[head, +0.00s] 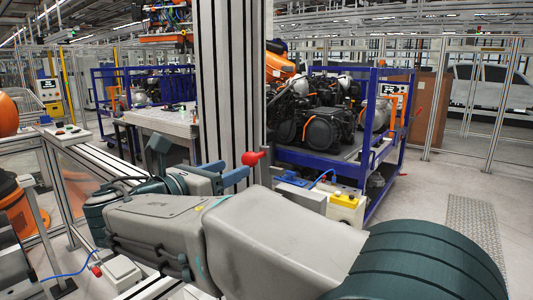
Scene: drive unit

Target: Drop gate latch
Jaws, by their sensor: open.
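A red ball knob (250,158), which looks like the handle of the gate latch, stands beside the tall aluminium post near the middle of the head view. A short grey piece joins it on the right. My arm reaches across the foreground from the lower right, and my gripper (236,170) is at its far end, left of the knob. The gripper is open, with its fingers pointing right toward the knob. The fingertips are close to the knob; I cannot tell whether they touch it. Nothing shows between the fingers. My arm hides what lies below the latch.
The tall aluminium post (230,80) rises just behind the gripper. A box with a yellow top (344,200) and a blue cable stands to the right. A blue rack (372,130) with engines is behind it. A fence panel (90,170) is at left. The floor at right is clear.

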